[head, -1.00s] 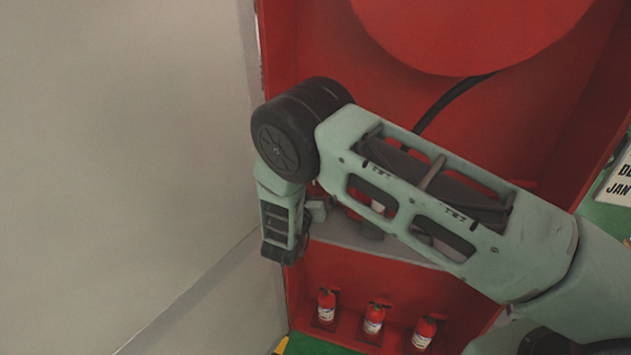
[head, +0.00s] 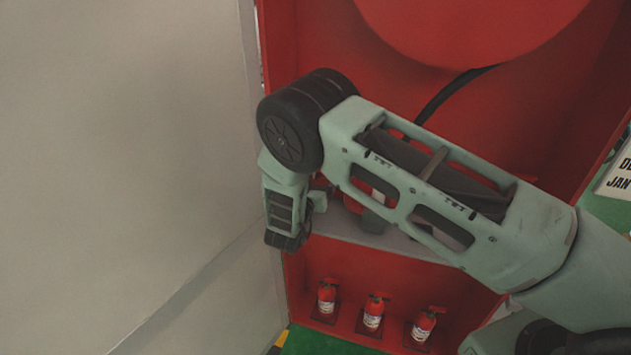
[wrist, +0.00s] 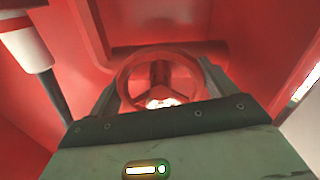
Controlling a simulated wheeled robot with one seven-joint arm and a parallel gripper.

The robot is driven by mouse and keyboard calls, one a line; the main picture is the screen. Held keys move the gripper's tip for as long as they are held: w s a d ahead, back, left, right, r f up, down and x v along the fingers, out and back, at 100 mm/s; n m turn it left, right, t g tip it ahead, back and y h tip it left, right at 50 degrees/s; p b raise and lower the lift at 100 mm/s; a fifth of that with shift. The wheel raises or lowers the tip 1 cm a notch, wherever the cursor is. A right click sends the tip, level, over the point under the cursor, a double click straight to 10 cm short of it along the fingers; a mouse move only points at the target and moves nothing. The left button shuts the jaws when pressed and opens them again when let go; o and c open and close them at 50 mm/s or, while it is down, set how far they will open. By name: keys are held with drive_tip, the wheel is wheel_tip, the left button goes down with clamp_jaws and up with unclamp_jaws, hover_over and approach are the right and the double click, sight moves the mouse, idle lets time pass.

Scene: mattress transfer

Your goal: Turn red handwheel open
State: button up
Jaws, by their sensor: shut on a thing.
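The red handwheel (wrist: 160,72) shows in the middle of the wrist view, a round rim with spokes, inside a red cabinet. My gripper (wrist: 161,84) is shut on the handwheel, with one dark finger at the left side of the rim and the other at the right side. The lower part of the wheel is partly hidden by my gripper body. In the head view my arm covers the area, and I cannot make out the wheel or the fingers clearly.
The red cabinet (head: 335,130) holds a large red disc (head: 470,25) and a dark hose (head: 450,95). Several small fire extinguishers (head: 373,312) stand on its lower level. A pale wall or panel (head: 120,150) is close on the left. A white-and-red cylinder (wrist: 28,45) is at upper left in the wrist view.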

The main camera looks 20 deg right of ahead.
drive_tip(key=m+b, duration=0.1)
drive_tip(key=b, duration=0.1)
drive_tip(key=m+b, duration=0.1)
drive_tip(key=b, duration=0.1)
drive_tip(key=shift+f+m, duration=0.3)
drive_tip(key=shift+f, duration=0.05)
drive_tip(key=m+b, duration=0.3)
drive_tip(key=b, duration=0.2)
drive_tip(key=shift+m, duration=0.4)
drive_tip(key=m+b, duration=0.6)
drive_tip(key=b, duration=0.4)
drive_tip(key=shift+f, duration=0.1)
drive_tip(key=m+b, duration=0.7)
drive_tip(key=b, duration=0.6)
drive_tip(key=shift+a+b, duration=0.1)
drive_tip(key=shift+b, duration=0.25)
drive_tip(key=m+b, duration=0.1)
drive_tip(key=b, duration=0.1)
drive_tip(key=m+b, duration=0.2)
drive_tip(key=b, duration=0.1)
drive_tip(key=shift+r, duration=0.25)
drive_tip(key=shift+r+m+b, duration=0.1)
drive_tip(key=shift+m+b, duration=0.4)
drive_tip(key=shift+b, duration=0.1)
drive_tip(key=shift+r, duration=0.15)
